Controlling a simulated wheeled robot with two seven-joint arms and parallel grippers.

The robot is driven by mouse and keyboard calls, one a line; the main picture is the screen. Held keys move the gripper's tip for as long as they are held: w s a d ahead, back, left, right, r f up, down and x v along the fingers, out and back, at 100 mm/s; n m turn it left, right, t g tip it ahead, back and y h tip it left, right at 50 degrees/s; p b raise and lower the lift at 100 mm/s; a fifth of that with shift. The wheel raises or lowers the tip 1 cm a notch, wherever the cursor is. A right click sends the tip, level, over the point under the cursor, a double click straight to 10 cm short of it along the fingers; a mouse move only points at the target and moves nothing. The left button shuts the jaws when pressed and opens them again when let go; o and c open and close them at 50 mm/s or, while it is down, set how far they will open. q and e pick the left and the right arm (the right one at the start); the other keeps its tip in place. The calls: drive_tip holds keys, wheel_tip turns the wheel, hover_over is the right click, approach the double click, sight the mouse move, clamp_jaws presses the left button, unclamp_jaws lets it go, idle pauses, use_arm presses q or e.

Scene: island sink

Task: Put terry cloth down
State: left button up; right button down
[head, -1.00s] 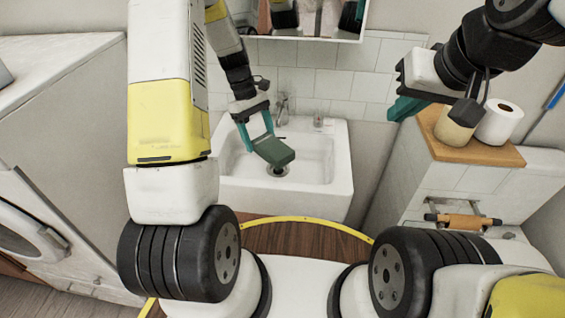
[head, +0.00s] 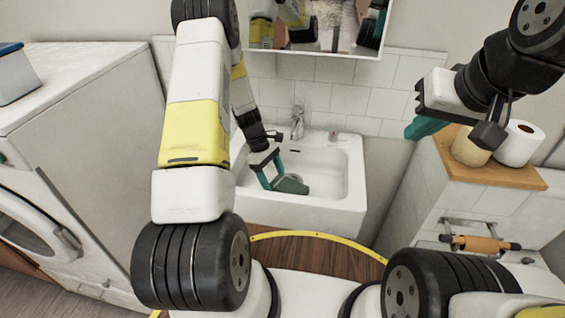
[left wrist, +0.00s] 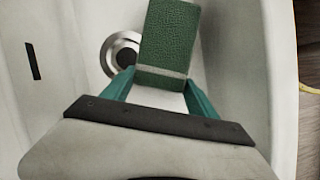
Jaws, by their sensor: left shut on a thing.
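The terry cloth (head: 291,185) is a small, folded dark green block. My left gripper (head: 268,176) reaches down inside the white sink basin (head: 356,170) and is shut on it. In the left wrist view the cloth (left wrist: 168,42) sticks out beyond the teal fingers, with a pale band across its near end, beside the drain. I cannot tell whether it touches the basin floor. My right gripper (head: 424,127) hangs at the right beside the wooden-topped ledge, far from the cloth; its finger gap is not clear.
A faucet (head: 298,122) stands at the back of the sink. Toilet rolls (head: 519,143) stand on the wooden top (head: 500,175) at the right. A washing machine (head: 90,130) is at the left. A mirror cabinet (head: 318,25) hangs above the sink.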

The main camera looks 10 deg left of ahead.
use_arm(q)
drive_tip(key=shift+f, duration=0.35)
drive_tip(key=o, duration=1.5)
drive_tip(key=shift+f, duration=0.15)
wheel_tip(320, 180, up, 21)
drive_tip(key=a+m+t, duration=0.1)
drive_tip(key=a+m, duration=0.1)
drive_tip(key=a, duration=0.1)
drive_tip(key=s+d+r+m+t+y, duration=0.15)
drive_tip(key=s+r+m, duration=0.35)
drive_tip(key=r, duration=0.6)
drive_tip(key=s+d+r+m+t, duration=0.1)
drive_tip(key=s+r+m, duration=0.1)
drive_tip(key=s, duration=0.3)
drive_tip(key=s+d+r+m+t, duration=0.1)
drive_tip(key=s+r+m+t, duration=0.1)
drive_tip(key=s, duration=0.4)
drive_tip(key=s+d+r+m+t, duration=0.1)
drive_tip(key=s+r+m+t, duration=0.1)
drive_tip(key=s, duration=0.4)
wheel_tip(320, 180, up, 2)
drive_tip(key=shift+d+r+m+t+y, duration=0.15)
drive_tip(key=shift+r+m+t+y, duration=0.1)
drive_tip(key=shift+m, duration=0.35)
